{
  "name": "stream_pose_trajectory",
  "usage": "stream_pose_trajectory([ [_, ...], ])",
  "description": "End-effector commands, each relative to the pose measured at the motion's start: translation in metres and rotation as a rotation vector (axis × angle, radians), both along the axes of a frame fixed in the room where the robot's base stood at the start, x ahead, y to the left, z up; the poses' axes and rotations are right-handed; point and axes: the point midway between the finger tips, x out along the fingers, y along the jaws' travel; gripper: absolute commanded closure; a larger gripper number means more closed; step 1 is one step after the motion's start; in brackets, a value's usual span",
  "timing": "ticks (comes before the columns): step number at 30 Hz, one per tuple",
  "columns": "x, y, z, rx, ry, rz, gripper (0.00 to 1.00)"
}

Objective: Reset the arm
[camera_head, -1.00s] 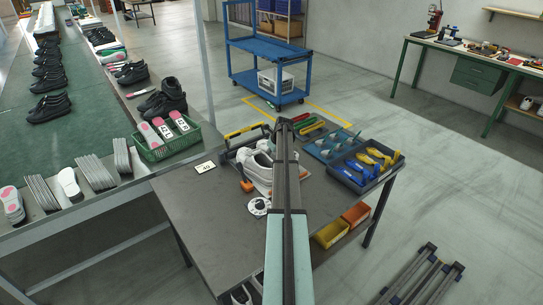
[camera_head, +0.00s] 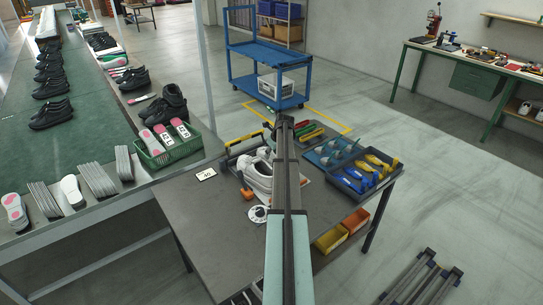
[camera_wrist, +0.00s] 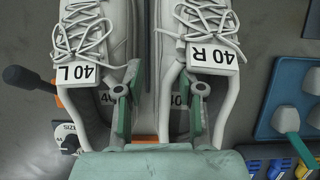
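My gripper (camera_wrist: 158,105) shows in the wrist view with its two green-padded fingers wide apart, open, with nothing held between them. It is over a pair of white lace-up shoes. The left shoe (camera_wrist: 80,30) has a "40 L" tag and the right shoe (camera_wrist: 208,25) a "40 R" tag. Whether the fingers touch the shoes, I cannot tell. In the head view my arm (camera_head: 285,200) reaches over the dark work table (camera_head: 205,225) and hides the gripper and part of the shoes.
A number card (camera_head: 206,174) and a round size dial (camera_head: 257,214) lie on the table. A green basket (camera_head: 168,148) stands on the conveyor at left. A blue trolley (camera_head: 268,75) stands behind.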

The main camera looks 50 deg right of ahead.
Motion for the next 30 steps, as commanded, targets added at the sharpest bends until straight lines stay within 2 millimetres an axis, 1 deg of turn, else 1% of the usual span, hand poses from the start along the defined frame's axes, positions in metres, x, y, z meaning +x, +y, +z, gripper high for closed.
stream_pose_trajectory([
  [1, 0.001, 0.0, 0.007, -0.001, -0.002, 0.0, 0.62],
  [15, 0.001, 0.0, 0.04, -0.002, -0.002, 0.001, 0.62],
  [19, 0.001, 0.0, 0.043, -0.001, -0.002, 0.0, 0.62],
  [30, 0.001, 0.0, 0.043, -0.001, -0.002, 0.0, 0.62],
])
